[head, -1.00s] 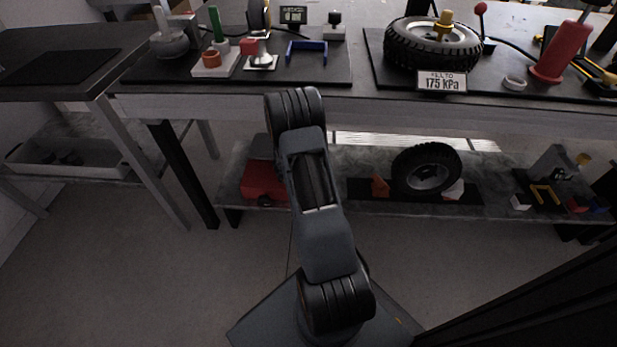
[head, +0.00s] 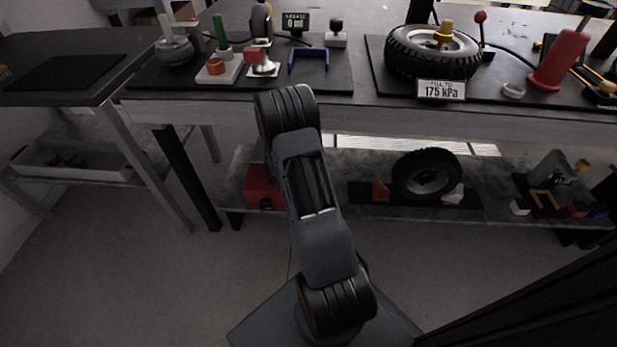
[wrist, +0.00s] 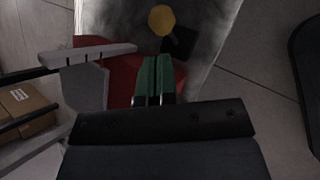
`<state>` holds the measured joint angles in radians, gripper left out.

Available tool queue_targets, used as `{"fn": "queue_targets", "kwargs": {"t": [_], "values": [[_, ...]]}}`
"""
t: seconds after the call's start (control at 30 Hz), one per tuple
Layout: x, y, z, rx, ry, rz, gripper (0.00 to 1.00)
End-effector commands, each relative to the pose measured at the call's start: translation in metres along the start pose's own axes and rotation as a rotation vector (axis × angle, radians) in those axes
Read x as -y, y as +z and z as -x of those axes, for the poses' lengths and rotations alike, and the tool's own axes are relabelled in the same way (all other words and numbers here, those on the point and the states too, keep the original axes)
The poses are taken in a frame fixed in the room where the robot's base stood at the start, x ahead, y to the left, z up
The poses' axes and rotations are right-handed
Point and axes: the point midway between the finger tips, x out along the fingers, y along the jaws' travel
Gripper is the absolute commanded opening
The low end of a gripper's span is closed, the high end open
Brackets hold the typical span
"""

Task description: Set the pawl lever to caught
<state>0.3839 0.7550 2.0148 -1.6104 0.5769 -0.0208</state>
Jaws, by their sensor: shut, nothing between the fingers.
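I cannot single out the pawl lever with certainty. In the head view a thin lever with a red ball knob (head: 480,17) stands beside the tyre on the bench. A grey device with an upright handle (head: 173,48) stands at the bench's left end. In the wrist view my gripper (wrist: 153,70) shows green fingertips close together, shut and empty. A red object (wrist: 118,73) lies beyond and left of the fingers, partly hidden. A yellow knob (wrist: 161,19) and a dark block (wrist: 180,42) are farther off. The head view does not show my gripper; my arm covers that area.
The bench holds a tyre (head: 430,60), a red cone (head: 558,60), a blue handle (head: 308,60) and a green post (head: 220,35). A red box (head: 260,183) and a second tyre (head: 426,175) sit on the lower shelf (head: 335,215). Floor in front is clear.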

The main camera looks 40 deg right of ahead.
Motion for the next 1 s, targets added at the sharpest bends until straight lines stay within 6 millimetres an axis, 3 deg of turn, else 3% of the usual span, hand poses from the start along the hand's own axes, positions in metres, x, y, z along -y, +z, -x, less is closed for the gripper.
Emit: {"fn": "queue_targets", "kwargs": {"t": [0.1,0.4,0.63,1.0], "values": [[-0.001,0.005,0.030,-0.001,0.002,0.000,0.00],[0.002,0.014,0.080,0.000,0.001,-0.001,0.00],[0.004,0.016,0.098,0.000,0.000,-0.001,0.00],[0.005,0.016,0.101,0.000,-0.001,-0.001,0.00]]}}
